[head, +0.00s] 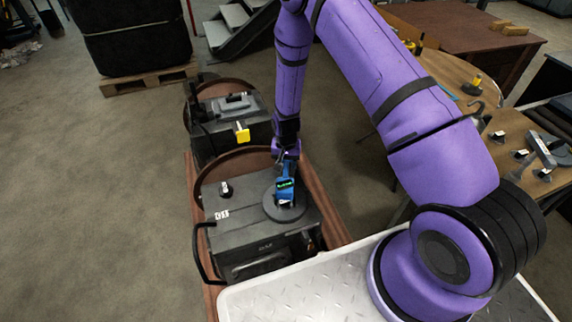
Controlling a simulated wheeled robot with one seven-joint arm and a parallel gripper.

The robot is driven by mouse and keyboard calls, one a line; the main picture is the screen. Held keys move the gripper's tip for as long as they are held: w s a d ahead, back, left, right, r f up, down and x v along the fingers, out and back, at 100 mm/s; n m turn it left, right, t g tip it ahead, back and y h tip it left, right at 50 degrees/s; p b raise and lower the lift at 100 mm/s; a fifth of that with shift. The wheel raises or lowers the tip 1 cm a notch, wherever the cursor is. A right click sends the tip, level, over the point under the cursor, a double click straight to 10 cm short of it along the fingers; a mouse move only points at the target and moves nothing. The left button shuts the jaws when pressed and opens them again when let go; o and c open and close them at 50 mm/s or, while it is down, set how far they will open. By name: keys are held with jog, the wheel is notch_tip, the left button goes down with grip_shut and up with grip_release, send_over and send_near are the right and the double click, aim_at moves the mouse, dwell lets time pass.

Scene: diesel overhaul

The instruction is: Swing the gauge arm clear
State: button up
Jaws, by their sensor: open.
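A blue gauge (285,191) with a lit green display stands on a round dark disc (272,208) on top of the near dark machine block (230,228). My purple arm reaches down from above, and my gripper (287,170) is at the top of the blue gauge. The gripper is open. It is small here, and I cannot tell whether its fingers touch the gauge or stand around it. A separate gauge arm cannot be made out clearly.
A second dark block (228,118) with a yellow tag (242,132) stands behind. Both sit on a reddish-brown base (330,225). A black handle (200,255) juts from the near block's left. A round wooden table (450,75) and workbench (515,130) stand right.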

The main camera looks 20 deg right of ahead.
jog(key=shift+f, duration=0.7)
grip_shut()
jog(key=shift+d, duration=0.1)
